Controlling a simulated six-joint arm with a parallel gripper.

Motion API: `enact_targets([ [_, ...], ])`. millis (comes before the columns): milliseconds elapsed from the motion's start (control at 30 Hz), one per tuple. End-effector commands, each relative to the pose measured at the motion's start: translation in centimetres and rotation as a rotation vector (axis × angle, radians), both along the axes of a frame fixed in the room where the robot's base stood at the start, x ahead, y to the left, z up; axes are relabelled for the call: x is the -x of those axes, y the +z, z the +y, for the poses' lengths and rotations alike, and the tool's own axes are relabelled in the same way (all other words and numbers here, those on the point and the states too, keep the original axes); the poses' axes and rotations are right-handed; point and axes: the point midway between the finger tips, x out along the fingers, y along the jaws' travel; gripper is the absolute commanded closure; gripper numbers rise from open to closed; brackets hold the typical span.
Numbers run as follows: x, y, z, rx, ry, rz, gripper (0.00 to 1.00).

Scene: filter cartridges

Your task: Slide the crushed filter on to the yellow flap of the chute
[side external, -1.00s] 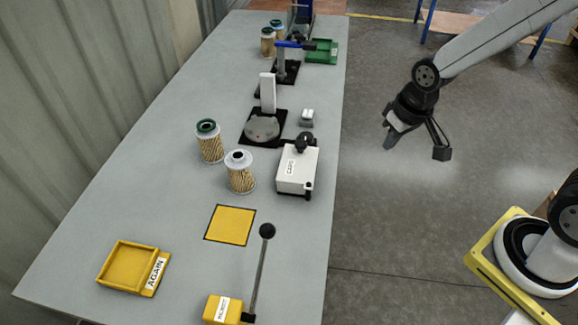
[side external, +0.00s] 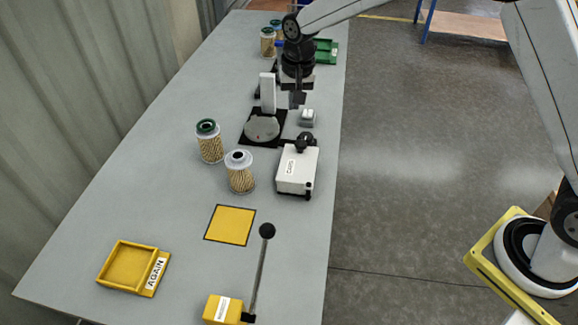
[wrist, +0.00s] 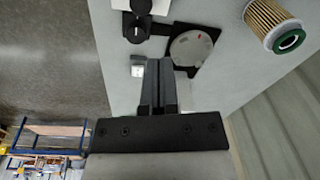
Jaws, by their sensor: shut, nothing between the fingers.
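My gripper (side external: 297,99) is shut and empty, fingers pointing down above the far half of the table, near the black post stand. In the wrist view its closed fingers (wrist: 158,72) point toward the grey round plate (wrist: 190,47). I cannot make out a crushed filter; the far stand behind my arm is mostly hidden. The filters I see look whole: a green-capped one (side external: 209,143) and a white-capped one (side external: 240,175) stand upright, and another (side external: 268,42) is at the far end. I see no clear chute flap; a flat yellow square (side external: 230,225) lies on the near table.
A white box with a black knob (side external: 297,168) and a small grey-white block (side external: 307,118) sit along the right edge. A yellow AGAIN tray (side external: 128,267) and a lever on a yellow base (side external: 222,309) are near. A green tray (side external: 326,52) is far.

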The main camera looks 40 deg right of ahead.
Motion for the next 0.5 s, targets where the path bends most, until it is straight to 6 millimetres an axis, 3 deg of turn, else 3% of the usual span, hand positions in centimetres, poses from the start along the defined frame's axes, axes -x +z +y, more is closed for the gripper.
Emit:
enact_targets([
  [200, -3.2, -0.9, 2.7, -0.003, -0.088, 0.03, 1.0],
  [500, -6.2, -2.2, 6.4, -0.002, -0.21, 0.066, 1.0],
])
